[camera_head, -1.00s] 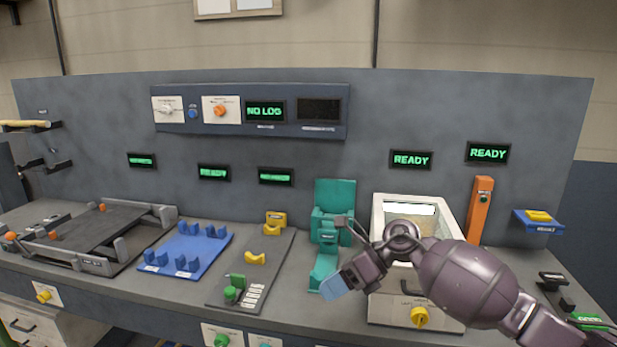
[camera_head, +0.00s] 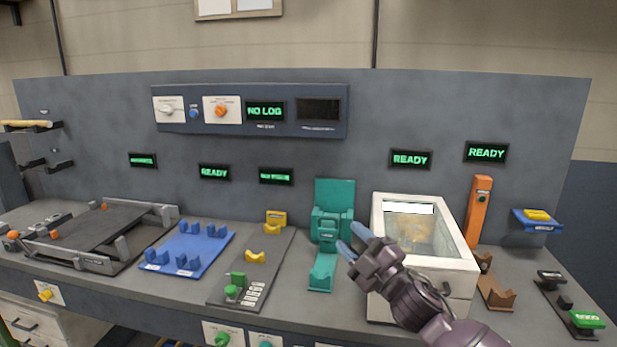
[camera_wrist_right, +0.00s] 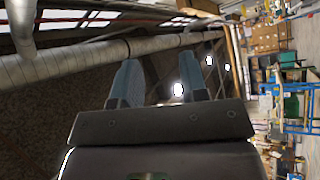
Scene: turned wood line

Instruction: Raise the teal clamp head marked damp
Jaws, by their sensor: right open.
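The teal clamp (camera_head: 333,215) stands on the bench right of centre in the head view, with a tall back, a head block (camera_head: 327,235) bearing a small dark label too small to read, and a low foot (camera_head: 323,272) in front. My right gripper (camera_head: 351,240) is open and empty, just right of the head block and in front of the white box. Its two blue fingertips point up and left, with a small apparent gap to the clamp. The right wrist view shows the fingers (camera_wrist_right: 158,85) apart with nothing between them. My left gripper is not in view.
A white box (camera_head: 465,262) with a clear window stands right of the clamp, partly behind my right arm. An orange post (camera_head: 478,210) rises beyond it. A grey plate (camera_head: 225,292) with yellow and green parts and a blue fixture (camera_head: 190,246) lie to the left.

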